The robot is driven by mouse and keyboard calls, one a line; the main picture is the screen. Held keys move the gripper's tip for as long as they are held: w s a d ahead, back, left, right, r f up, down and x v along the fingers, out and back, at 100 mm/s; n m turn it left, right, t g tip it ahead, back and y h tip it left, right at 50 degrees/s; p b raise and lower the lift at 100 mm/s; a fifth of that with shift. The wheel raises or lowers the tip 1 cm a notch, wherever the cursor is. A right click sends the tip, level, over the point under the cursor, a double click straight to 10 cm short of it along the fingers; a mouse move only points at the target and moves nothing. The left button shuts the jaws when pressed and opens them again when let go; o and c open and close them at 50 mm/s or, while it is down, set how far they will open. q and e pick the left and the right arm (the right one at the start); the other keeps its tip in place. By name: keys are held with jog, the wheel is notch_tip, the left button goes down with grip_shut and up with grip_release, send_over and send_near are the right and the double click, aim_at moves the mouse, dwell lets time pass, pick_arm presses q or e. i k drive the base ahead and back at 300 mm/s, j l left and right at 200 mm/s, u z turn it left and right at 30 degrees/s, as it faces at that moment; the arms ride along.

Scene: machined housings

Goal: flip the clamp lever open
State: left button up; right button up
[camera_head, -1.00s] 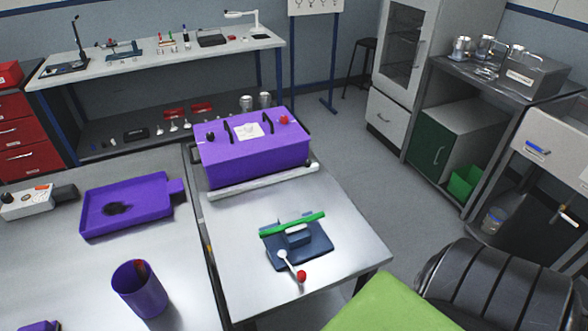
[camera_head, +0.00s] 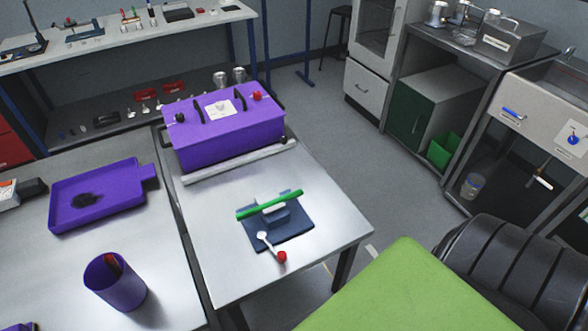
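The clamp is a dark blue fixture (camera_head: 290,236) lying on the metal table in the head view. A green bar (camera_head: 268,205) lies across its top. The clamp lever (camera_head: 270,246) is a pale arm with a red ball knob (camera_head: 282,257) at its end. It points toward the front of the table, low over the fixture's front edge. Neither of my grippers is in view, and nothing touches the lever.
A purple box (camera_head: 225,137) stands behind the clamp, with a pale bar along its front. A purple tray (camera_head: 97,196) and purple cup (camera_head: 115,281) are on the left table. A green surface (camera_head: 408,292) lies at the front right. The table around the clamp is clear.

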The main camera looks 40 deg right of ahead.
aim_at(281, 255)
jog(key=i+l+z, duration=0.1)
jog(key=z, duration=0.35)
jog(key=i+l+z, duration=0.1)
jog(key=z, duration=0.3)
jog(key=k+l, duration=0.45)
jog(key=l, duration=0.25)
jog(key=k+l, duration=0.25)
jog(key=l+z, duration=0.05)
jog(key=l, duration=0.05)
